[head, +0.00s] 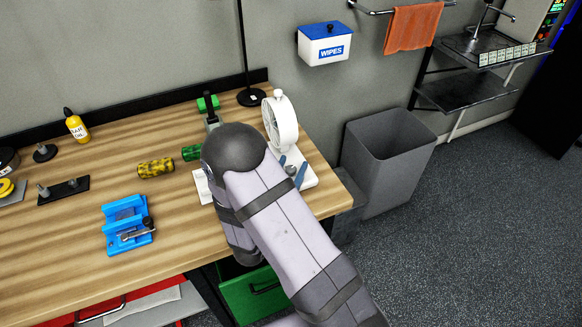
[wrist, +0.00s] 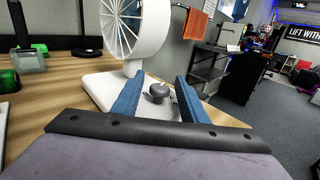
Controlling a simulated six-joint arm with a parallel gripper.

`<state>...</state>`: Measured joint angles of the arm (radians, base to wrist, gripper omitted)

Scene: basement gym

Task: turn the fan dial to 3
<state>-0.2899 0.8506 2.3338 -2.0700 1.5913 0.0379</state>
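The white fan (head: 281,122) stands at the right end of the workbench, on a white base (head: 309,178). It also shows in the wrist view (wrist: 137,32). The grey dial (wrist: 159,92) sits on the base in front of the fan. My gripper (wrist: 157,85) is open, with one blue finger on each side of the dial and gaps between. I cannot tell whether the fingers touch it. In the head view my gripper (head: 291,168) is low over the base, partly hidden by my arm. The dial's numbers and pointer setting are too small to read.
The wooden bench (head: 70,235) holds a blue vise-like block (head: 125,224), a yellow-black cylinder (head: 155,168), a green cylinder (head: 191,153) and a yellow bottle (head: 76,126). A grey bin (head: 385,165) stands past the bench's right edge. A black pole (head: 248,95) rises behind the fan.

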